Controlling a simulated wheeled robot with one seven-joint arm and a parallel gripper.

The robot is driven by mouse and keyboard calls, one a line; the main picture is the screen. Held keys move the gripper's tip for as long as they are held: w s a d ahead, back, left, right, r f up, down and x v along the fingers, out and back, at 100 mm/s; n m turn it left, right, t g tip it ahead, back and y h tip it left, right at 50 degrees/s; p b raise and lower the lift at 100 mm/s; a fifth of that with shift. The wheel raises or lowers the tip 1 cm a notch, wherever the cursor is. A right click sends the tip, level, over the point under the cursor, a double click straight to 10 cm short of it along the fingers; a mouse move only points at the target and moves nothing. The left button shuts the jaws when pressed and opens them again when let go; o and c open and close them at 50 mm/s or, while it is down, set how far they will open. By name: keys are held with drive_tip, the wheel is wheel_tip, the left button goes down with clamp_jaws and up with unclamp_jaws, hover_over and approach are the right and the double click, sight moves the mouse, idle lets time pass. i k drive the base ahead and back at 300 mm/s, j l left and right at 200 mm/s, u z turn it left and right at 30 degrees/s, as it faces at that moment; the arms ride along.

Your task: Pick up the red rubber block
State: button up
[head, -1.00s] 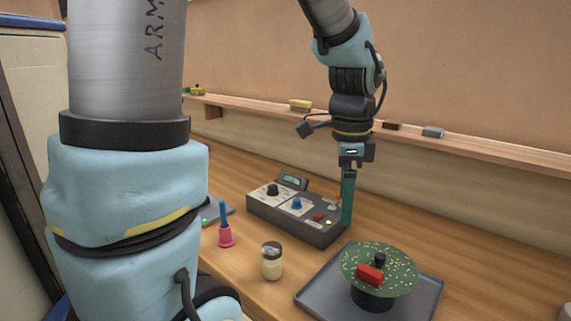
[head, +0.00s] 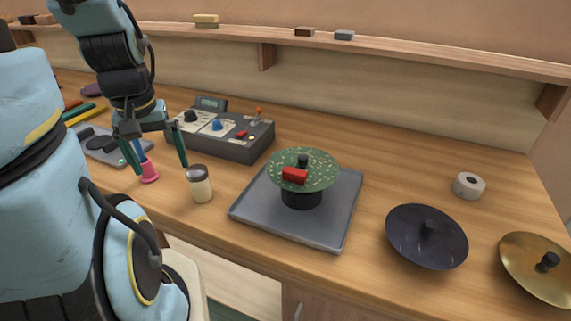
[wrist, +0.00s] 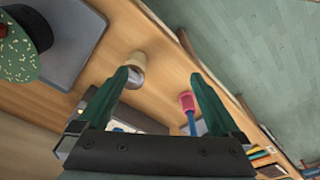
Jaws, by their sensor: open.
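The red rubber block (head: 295,175) lies on top of a green speckled disc (head: 322,166), beside the disc's black knob. The disc sits on a black round base (head: 301,198) on a grey tray (head: 259,216). My gripper (head: 160,170) is open and empty, to the left of the disc, above the counter near the pink-based blue-handled tool (head: 149,172) and the jar (head: 200,184). In the wrist view my gripper (wrist: 163,76) has its green fingers spread.
A grey control box (head: 240,148) with knobs stands behind the jar. A dark cymbal (head: 427,238), a brass cymbal (head: 535,270) and a tape roll (head: 468,186) are to the right. A wall shelf (head: 420,59) runs above the counter (head: 380,170).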

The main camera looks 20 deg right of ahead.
sight(291, 175)
drive_tip(key=k+l+u, duration=0.1)
drive_tip(key=u, duration=0.3)
drive_tip(key=k+l+u, duration=0.1)
drive_tip(key=u, duration=0.3)
drive_tip(key=k+u, duration=0.1)
drive_tip(key=u, duration=0.3)
drive_tip(key=k+u, duration=0.25)
drive_tip(key=k, duration=0.4)
drive_tip(key=k+j+u, duration=0.25)
drive_tip(key=k, duration=0.4)
drive_tip(key=k+l, duration=0.05)
drive_tip(key=l, duration=0.05)
